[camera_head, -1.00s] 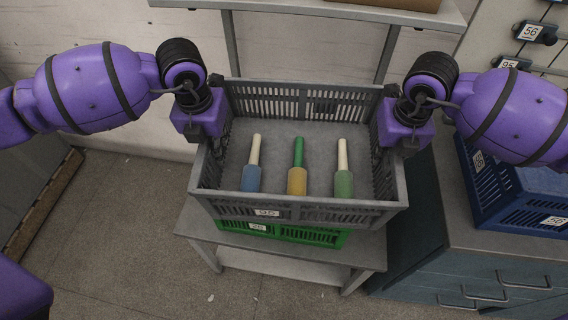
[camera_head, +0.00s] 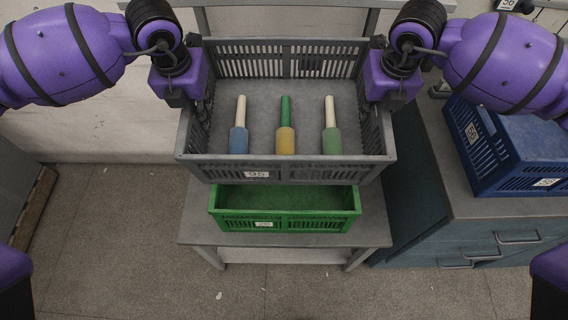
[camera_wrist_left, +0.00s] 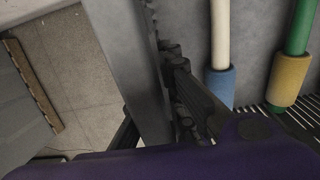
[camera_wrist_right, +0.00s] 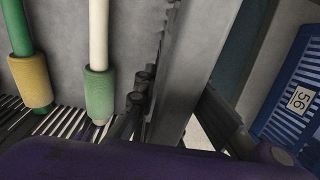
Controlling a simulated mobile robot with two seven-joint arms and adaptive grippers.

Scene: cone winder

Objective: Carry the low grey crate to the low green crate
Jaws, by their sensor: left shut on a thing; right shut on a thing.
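The low grey crate (camera_head: 285,172) is held up between my two grippers, roughly level. Three cones with sleeves lie in it: a blue one (camera_head: 239,140), a yellow one (camera_head: 286,141) and a green one (camera_head: 332,142). My left gripper (camera_head: 190,100) is shut on the crate's left wall, and my right gripper (camera_head: 381,103) is shut on its right wall. The wrist views show the fingers at the crate walls, partly hidden. The low green crate (camera_head: 285,222) stands on a small grey table, lower than the grey crate and nearer in the picture. Its visible inside looks empty; its back is hidden.
The grey table (camera_head: 370,225) has bare top on both sides of the green crate. A blue crate (camera_head: 510,150) sits on a drawer cabinet (camera_head: 480,225) at the right; it also shows in the right wrist view (camera_wrist_right: 290,95).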

